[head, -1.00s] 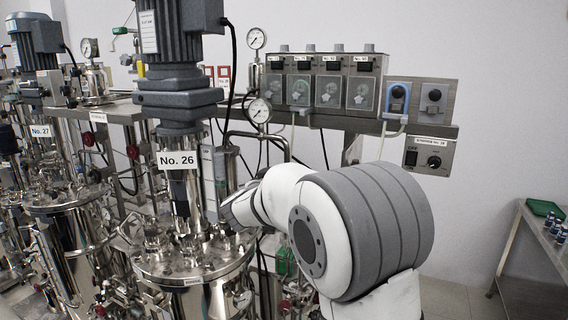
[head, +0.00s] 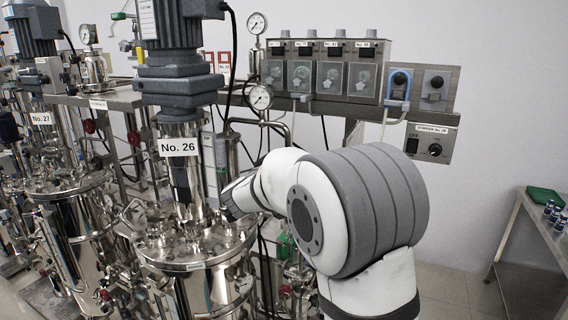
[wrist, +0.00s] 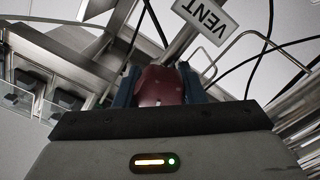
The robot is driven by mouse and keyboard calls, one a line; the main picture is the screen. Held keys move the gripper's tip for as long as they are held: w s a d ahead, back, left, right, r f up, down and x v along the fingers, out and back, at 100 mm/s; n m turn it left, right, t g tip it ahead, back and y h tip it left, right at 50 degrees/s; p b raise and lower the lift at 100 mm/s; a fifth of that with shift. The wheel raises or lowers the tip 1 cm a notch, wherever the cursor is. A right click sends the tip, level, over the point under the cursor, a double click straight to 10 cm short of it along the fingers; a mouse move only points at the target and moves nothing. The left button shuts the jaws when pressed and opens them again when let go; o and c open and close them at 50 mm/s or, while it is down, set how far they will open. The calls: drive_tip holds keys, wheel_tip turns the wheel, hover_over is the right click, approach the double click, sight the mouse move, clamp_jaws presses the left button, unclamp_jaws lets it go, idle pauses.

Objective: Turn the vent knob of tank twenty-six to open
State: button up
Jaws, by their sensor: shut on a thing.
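Tank twenty-six (head: 196,262) is a shiny steel vessel with a "No. 26" plate (head: 179,147) under its grey motor. My gripper (wrist: 157,72) is shut on a dark red knob (wrist: 160,88), with one blue-grey finger on each side of it. A "VENT" tag (wrist: 207,17) hangs just beyond the knob in the wrist view. In the head view my white wrist reaches to the right side of the tank's neck, and the fingers and knob are hidden there. The knob's open or closed mark cannot be read.
Tank twenty-seven (head: 76,215) stands at the left. Pipes, cables and a pressure gauge (head: 260,97) crowd behind my arm. A control panel (head: 431,143) is on the right, and a steel side table (head: 540,232) stands at the far right with clear floor before it.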

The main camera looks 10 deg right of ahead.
drive_tip(key=o, duration=1)
drive_tip(key=b+v, duration=0.2)
drive_tip(key=v, duration=0.6)
drive_tip(key=shift+w, duration=0.15)
